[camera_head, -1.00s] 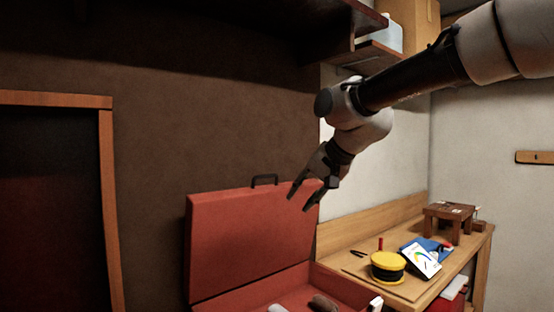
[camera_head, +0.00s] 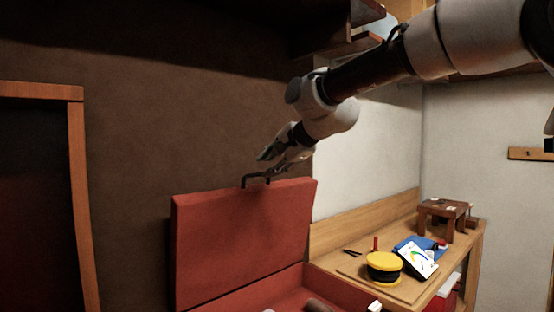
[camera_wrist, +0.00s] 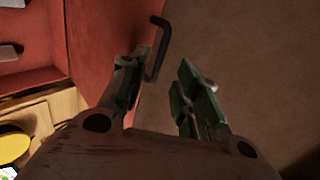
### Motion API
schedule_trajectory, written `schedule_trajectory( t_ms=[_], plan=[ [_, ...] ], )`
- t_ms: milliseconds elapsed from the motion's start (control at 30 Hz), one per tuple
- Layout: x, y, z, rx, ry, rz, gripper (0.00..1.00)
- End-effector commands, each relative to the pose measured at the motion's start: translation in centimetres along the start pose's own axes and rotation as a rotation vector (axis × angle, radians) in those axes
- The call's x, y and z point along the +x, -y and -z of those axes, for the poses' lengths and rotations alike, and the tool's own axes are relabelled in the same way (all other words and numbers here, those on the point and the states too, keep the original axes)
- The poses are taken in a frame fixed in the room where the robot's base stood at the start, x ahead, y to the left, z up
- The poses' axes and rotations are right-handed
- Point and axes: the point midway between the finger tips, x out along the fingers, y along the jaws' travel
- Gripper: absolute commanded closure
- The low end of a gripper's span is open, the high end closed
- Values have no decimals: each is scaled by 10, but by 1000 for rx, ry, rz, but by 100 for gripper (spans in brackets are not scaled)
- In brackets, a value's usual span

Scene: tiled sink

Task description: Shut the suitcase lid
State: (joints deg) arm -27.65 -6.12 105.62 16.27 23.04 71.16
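The red suitcase stands open in the head view, its lid (camera_head: 243,240) upright and its base (camera_head: 335,286) below, partly cut off by the frame's bottom edge. A dark handle (camera_head: 256,179) sits on the lid's top edge. My gripper (camera_head: 265,163) is above and close to the handle. In the wrist view my gripper (camera_wrist: 160,95) is open, with its fingers apart. The lid (camera_wrist: 105,35) and handle (camera_wrist: 157,48) lie by the left finger. I cannot tell whether that finger touches the lid.
A wooden bench (camera_head: 452,273) at the right holds a yellow-and-black round container (camera_head: 384,266), a white card (camera_head: 419,260) and a small brown stool (camera_head: 444,215). A shelf hangs above my arm. A brown wall is behind the lid; a wood-framed opening (camera_head: 77,200) is at the left.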

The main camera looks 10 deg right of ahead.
Motion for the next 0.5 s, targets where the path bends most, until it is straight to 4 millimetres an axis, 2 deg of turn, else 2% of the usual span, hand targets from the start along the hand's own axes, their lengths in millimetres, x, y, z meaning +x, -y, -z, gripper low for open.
schedule_trajectory(
  t_ms=[300, 500],
  plan=[
    [43, -1, 0, 0, 1, -2, 68],
    [65, 0, 0, -1, 0, -2, 68]
  ],
)
